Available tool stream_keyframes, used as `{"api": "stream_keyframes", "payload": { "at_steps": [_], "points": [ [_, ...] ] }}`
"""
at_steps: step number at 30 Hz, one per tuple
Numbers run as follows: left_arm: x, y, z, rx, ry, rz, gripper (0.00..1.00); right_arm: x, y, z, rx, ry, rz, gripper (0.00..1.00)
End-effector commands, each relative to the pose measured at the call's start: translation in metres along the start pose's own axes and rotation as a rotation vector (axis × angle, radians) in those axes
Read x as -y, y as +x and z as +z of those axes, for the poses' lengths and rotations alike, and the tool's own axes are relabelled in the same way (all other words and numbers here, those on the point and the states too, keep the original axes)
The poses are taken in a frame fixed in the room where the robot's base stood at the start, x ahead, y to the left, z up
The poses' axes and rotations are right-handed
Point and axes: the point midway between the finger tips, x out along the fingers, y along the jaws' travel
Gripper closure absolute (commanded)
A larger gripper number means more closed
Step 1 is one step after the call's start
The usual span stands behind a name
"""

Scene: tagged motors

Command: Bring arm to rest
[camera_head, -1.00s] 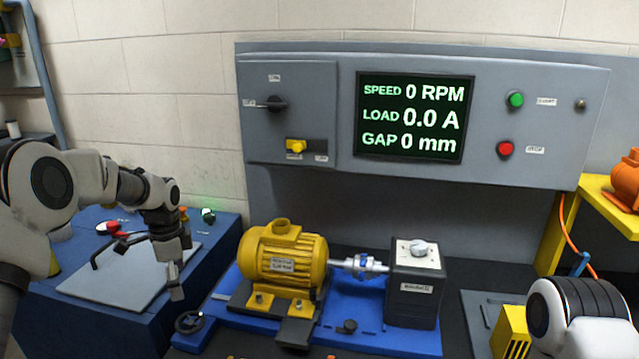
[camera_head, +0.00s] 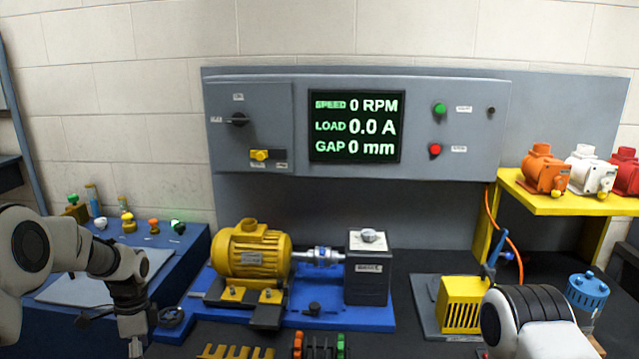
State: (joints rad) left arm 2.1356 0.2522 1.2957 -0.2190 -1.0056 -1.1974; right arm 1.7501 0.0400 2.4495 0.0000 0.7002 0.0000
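My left arm comes in from the left, and its gripper (camera_head: 138,345) points down near the front edge of the blue side table. Its fingertips are cut off by the bottom of the picture, so I cannot tell whether it is open. My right arm shows only as a white and black link at the lower right; its gripper is out of the picture. The yellow motor (camera_head: 250,252) sits on the blue test bed (camera_head: 300,318), its shaft in line with the dark load box (camera_head: 368,275). The panel screen (camera_head: 355,127) reads 0 RPM, 0.0 A and 0 mm.
Orange (camera_head: 543,170), white (camera_head: 591,171) and red motors stand on a yellow shelf (camera_head: 560,205) at right. A yellow slotted box (camera_head: 462,303) and a blue motor (camera_head: 587,293) stand below. Small coloured knobs line the left table's back. A yellow rack (camera_head: 235,352) lies in front.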

Motion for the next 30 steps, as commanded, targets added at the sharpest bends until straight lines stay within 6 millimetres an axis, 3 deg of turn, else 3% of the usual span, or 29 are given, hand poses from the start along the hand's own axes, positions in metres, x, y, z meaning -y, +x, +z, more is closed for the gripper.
{"api": "stream_keyframes", "payload": {
  "at_steps": [8, 11, 16, 18, 21, 24, 28, 30],
  "points": [
    [-0.073, 0.100, -0.008, 0.075, 0.038, 0.179, 0.00, 0.000, 0.000, 0.000, 0.001, 0.000, 0.000, 0.00],
    [-0.118, 0.151, -0.009, 0.099, 0.013, 0.239, 0.00, 0.000, 0.000, 0.000, 0.001, 0.000, 0.000, 0.00],
    [-0.239, 0.244, 0.001, 0.134, -0.180, 0.297, 0.00, 0.000, 0.000, 0.000, 0.001, 0.000, 0.000, 0.00],
    [-0.297, 0.269, 0.012, 0.142, -0.335, 0.281, 0.00, 0.000, 0.000, 0.000, 0.001, 0.000, 0.000, 0.00],
    [-0.353, 0.277, 0.026, 0.111, -0.614, 0.188, 0.00, 0.000, 0.000, 0.000, 0.001, 0.000, 0.000, 0.00],
    [-0.359, 0.267, 0.029, 0.012, -0.880, 0.060, 0.00, 0.000, 0.000, 0.000, 0.001, 0.000, 0.000, 0.00],
    [-0.329, 0.261, 0.018, -0.146, -1.105, -0.066, 0.00, 0.000, 0.000, 0.000, 0.001, 0.000, 0.000, 0.00],
    [-0.323, 0.260, 0.015, -0.172, -1.158, -0.078, 0.00, 0.000, 0.000, 0.000, 0.001, 0.000, 0.000, 0.00]
  ]
}}
